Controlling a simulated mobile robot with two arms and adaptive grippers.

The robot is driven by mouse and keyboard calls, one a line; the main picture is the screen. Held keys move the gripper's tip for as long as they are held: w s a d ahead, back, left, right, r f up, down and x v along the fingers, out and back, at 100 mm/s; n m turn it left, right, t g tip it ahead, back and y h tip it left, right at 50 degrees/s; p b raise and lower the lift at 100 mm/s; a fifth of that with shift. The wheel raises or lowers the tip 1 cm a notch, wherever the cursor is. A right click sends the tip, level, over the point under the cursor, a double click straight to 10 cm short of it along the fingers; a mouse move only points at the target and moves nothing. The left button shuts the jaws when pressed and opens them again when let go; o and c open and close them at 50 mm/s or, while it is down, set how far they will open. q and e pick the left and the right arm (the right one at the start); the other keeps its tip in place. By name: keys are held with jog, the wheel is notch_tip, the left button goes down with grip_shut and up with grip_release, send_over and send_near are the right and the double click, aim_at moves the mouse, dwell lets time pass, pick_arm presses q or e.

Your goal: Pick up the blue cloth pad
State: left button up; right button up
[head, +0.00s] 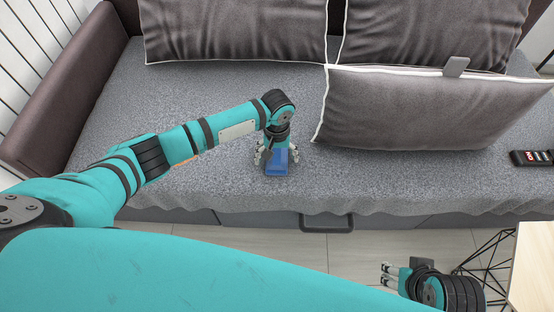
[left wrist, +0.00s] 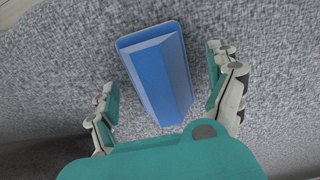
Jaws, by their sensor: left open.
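The blue cloth pad (head: 277,169) lies on the grey seat of the sofa, near its front edge. In the left wrist view the pad (left wrist: 158,72) is a long blue block with a raised middle, lying slightly tilted between the fingers. My left gripper (head: 277,156) is over the pad, pointing down. In the left wrist view its fingers (left wrist: 162,82) are spread on either side of the pad, with a gap on each side. My right gripper (head: 388,274) is low at the bottom right, over the floor, with its fingers apart and nothing between them.
The sofa seat (head: 220,90) is mostly bare around the pad. Grey cushions (head: 410,108) rest on the right and back of it. A black remote (head: 531,157) lies at the right. A small orange thing (head: 186,161) is partly hidden by my left arm. A table corner (head: 535,265) is at the lower right.

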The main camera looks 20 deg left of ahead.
aim_at(277, 153)
pick_arm(q)
jog(key=c, duration=1.3)
jog(key=shift+r, duration=0.1)
